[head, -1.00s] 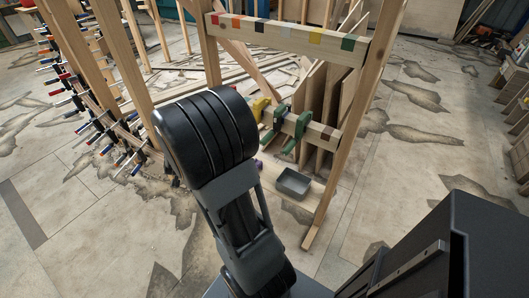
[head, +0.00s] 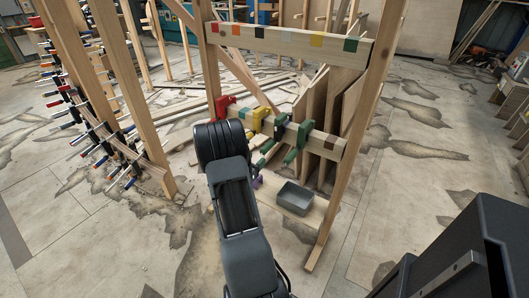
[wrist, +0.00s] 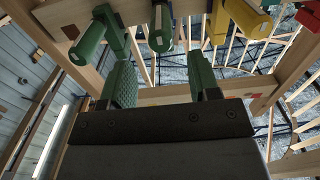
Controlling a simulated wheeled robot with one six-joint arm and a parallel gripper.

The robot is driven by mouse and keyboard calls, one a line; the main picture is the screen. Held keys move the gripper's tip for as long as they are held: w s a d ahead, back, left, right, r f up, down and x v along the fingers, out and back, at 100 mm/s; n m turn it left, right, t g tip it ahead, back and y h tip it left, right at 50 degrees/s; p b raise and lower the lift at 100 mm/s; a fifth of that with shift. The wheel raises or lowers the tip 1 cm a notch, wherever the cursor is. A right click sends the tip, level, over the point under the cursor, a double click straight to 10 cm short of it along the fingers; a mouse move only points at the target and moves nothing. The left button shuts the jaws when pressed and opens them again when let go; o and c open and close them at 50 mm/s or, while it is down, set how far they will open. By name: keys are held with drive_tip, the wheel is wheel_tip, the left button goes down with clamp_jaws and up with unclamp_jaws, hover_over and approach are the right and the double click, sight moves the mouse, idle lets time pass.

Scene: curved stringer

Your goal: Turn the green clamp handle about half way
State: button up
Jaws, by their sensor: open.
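Two green clamps sit side by side on the lower wooden beam, one (head: 279,128) beside the yellow clamp and one (head: 298,140) further right. In the wrist view, one green clamp (wrist: 94,35) is at upper left, its handle hanging down, and a second one (wrist: 160,28) is at top centre, its handle end towards the camera. My gripper (wrist: 162,82) is open and empty, with a green textured pad on each finger. The central handle lies beyond the gap between the fingertips and appears apart from them. In the head view my arm hides most of the gripper.
A yellow clamp (head: 259,117) and a red clamp (head: 224,106) share the beam (head: 325,141). A grey tray (head: 294,198) stands below it on a board. Wooden posts (head: 357,120) flank the beam. A rack of several clamps (head: 95,125) is at left.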

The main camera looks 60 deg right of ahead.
sight(262, 153)
drive_tip(key=d, duration=0.7)
drive_tip(key=shift+d, duration=0.15)
drive_tip(key=shift+b, duration=0.35)
drive_tip(key=c, duration=0.9)
